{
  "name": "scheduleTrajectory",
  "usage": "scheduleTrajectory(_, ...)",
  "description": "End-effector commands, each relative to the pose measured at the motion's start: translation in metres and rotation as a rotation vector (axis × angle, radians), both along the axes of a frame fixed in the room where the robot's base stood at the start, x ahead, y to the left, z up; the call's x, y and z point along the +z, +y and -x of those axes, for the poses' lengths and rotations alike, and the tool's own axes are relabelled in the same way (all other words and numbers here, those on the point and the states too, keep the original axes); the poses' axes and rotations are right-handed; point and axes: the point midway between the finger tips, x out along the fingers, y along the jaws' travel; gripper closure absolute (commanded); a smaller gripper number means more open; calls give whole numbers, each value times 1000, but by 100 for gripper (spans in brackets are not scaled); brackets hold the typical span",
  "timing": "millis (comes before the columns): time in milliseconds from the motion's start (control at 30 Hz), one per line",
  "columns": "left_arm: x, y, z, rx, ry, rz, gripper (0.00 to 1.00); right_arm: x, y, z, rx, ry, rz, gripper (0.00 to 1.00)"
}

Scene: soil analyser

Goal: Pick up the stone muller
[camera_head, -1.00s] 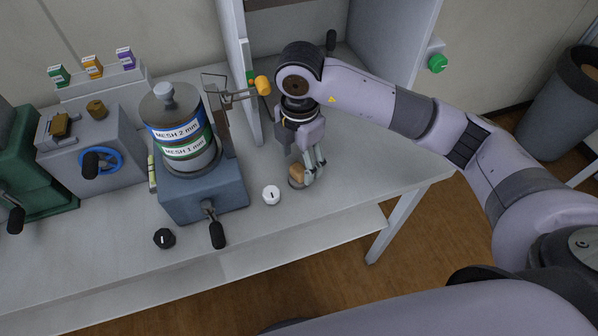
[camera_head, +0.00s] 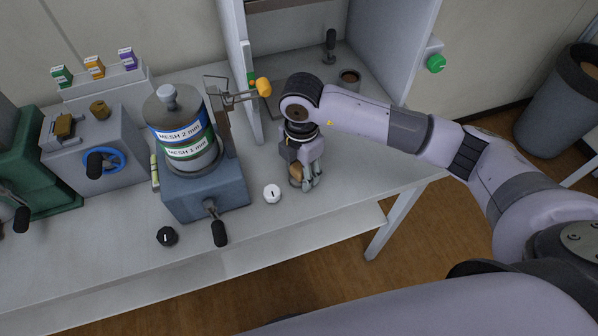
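A small tan knob on a grey round base, which looks like the stone muller (camera_head: 296,173), stands on the bench top near its front edge. My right gripper (camera_head: 308,180) points down at it from above. Its fingers are at the right side of the knob and partly hide it. Whether they touch or close on it cannot be made out. My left gripper is out of view.
A blue-grey sieve machine (camera_head: 205,190) stands to the left, with a white knob (camera_head: 272,194) and a black knob (camera_head: 167,236) near it. Behind my arm, an open cabinet holds a cup (camera_head: 349,78) and a black-handled tool (camera_head: 331,45).

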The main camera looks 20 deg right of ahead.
Motion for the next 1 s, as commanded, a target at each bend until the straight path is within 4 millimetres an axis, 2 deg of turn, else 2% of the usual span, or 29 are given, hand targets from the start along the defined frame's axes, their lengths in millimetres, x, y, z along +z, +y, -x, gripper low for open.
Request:
scheduleTrajectory(67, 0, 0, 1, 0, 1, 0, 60, 0, 0, 0, 0, 0, 0, 64)
scheduleTrajectory(600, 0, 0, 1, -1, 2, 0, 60, 0, 0, 0, 0, 0, 0, 100)
scheduleTrajectory(1000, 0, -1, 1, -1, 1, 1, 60, 3, 0, -1, 0, -2, -1, 100)
